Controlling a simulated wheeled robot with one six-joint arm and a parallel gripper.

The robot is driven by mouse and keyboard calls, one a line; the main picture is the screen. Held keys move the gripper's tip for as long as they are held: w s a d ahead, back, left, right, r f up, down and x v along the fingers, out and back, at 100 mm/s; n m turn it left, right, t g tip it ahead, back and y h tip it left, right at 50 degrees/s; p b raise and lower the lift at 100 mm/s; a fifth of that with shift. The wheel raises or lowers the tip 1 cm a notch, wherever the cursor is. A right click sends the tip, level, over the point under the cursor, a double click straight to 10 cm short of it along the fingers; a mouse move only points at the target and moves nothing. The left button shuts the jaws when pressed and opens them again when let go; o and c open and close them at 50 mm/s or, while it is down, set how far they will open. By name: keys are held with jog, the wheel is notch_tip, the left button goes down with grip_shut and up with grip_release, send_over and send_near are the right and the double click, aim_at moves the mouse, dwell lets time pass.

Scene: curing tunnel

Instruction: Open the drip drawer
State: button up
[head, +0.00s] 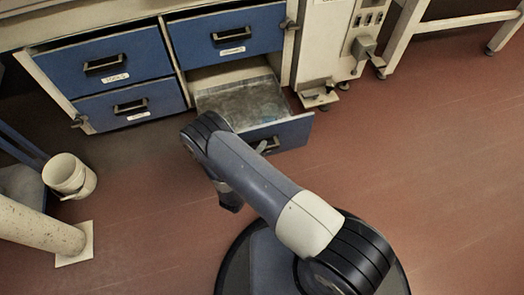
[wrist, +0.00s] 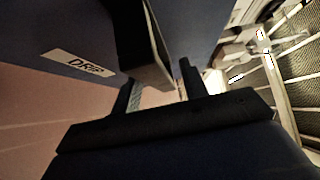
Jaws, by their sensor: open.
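The drip drawer (head: 293,132) is the lower right blue drawer in the head view. It stands pulled out, with its grey, stained inside showing. Its dark handle (head: 266,146) shows partly past my arm. In the wrist view the drawer front (wrist: 40,25) carries a white label (wrist: 78,63) reading "DR" and more, partly unclear. My gripper (wrist: 157,76) is open in the wrist view, its two dark fingers on either side of the dark handle bar (wrist: 150,50). Whether a finger touches the bar cannot be told.
Three other blue drawers, including the upper right one (head: 232,32) and upper left one (head: 105,62), are closed. A white bucket (head: 70,175) and a pale post (head: 40,225) stand at left. A machine (head: 335,40) is behind right. The red floor at right is clear.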

jog(key=shift+w+d, duration=0.15)
jog(key=shift+w, duration=0.1)
jog(key=shift+c, duration=0.3)
grip_shut()
